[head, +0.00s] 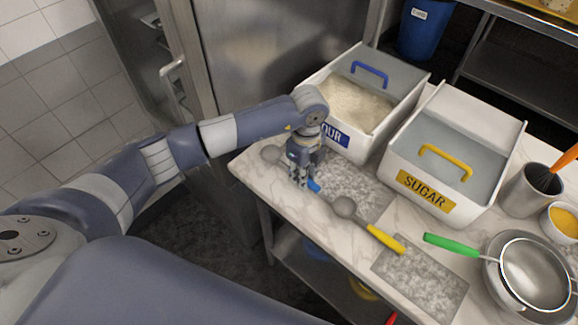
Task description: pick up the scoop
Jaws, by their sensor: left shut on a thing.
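A scoop with a blue handle (314,186) and a grey bowl (271,154) lies along the left edge of the marble counter. My left gripper (303,184) points down over it and is shut on the scoop near its blue handle; the fingers hide its middle. I cannot tell whether the scoop is lifted off the counter. A second scoop, with a yellow handle (386,238) and a grey bowl (344,206), lies to the right, apart from the gripper. My right gripper is not in view.
A white flour bin (345,139) stands right behind the left gripper, with a sugar bin (453,178) to its right. Grey mats (424,277) lie on the counter (343,248). A green-handled sieve (450,244), a metal pot (525,193) and a bowl (560,220) crowd the right.

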